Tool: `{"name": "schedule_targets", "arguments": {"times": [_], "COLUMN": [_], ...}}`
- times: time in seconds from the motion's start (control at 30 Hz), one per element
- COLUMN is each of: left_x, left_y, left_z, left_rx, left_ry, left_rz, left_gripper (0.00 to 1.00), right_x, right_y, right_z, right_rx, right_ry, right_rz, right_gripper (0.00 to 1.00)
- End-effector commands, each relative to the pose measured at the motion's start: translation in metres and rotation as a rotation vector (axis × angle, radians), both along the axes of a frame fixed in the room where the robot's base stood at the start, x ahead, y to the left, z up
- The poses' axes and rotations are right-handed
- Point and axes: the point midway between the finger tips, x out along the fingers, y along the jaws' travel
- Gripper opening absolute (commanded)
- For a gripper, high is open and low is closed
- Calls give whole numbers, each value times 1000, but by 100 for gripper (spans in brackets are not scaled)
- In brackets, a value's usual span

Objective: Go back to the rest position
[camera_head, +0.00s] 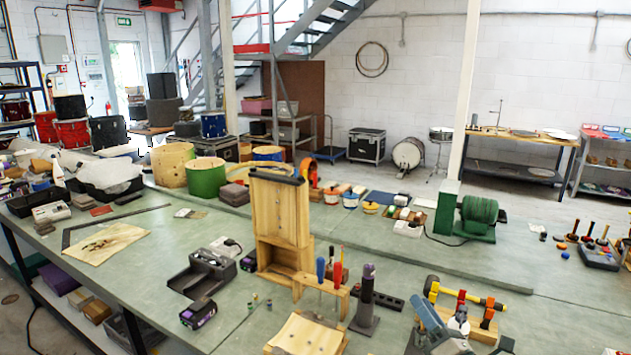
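The task names no object, only my own rest position. A blue-grey part (436,326) rises from the bottom edge, right of the middle, in front of a wooden tool block. It may be part of my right gripper, but I cannot make out two fingertips or anything held between them. My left gripper is not visible in this view.
The green bench (135,280) spreads ahead. A green machine (475,218) stands behind. Bare bench shows at right.

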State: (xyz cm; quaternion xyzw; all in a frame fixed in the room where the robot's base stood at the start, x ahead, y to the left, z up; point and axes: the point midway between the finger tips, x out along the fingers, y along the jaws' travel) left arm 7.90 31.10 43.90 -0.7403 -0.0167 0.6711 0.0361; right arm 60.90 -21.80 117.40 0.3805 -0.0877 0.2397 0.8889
Motion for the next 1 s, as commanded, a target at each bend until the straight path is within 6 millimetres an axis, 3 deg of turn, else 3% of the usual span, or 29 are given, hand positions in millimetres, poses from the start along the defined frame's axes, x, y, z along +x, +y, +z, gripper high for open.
{"name": "schedule_targets", "arguments": {"times": [0.13, 0.23, 0.33, 0.47, 0.6, 0.7, 1.0], "left_x": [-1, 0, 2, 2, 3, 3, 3], "left_y": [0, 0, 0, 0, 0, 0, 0], "left_z": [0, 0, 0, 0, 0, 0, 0], "left_rx": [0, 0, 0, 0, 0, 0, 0], "left_ry": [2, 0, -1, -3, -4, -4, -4], "left_rz": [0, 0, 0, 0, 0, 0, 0], "left_gripper": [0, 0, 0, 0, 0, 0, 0], "right_x": [-36, -60, -86, -126, -180, -215, -301], "right_y": [-47, -81, -110, -131, -129, -117, -74], "right_z": [3, -12, -41, -95, -155, -186, -230], "right_rx": [451, 752, 1041, 1389, 1696, 1837, 2033], "right_ry": [23, 75, 157, 310, 521, 662, 1001], "right_rz": [-120, -218, -331, -503, -714, -846, -1148], "right_gripper": [38, 38, 38, 38, 38, 38, 38]}}
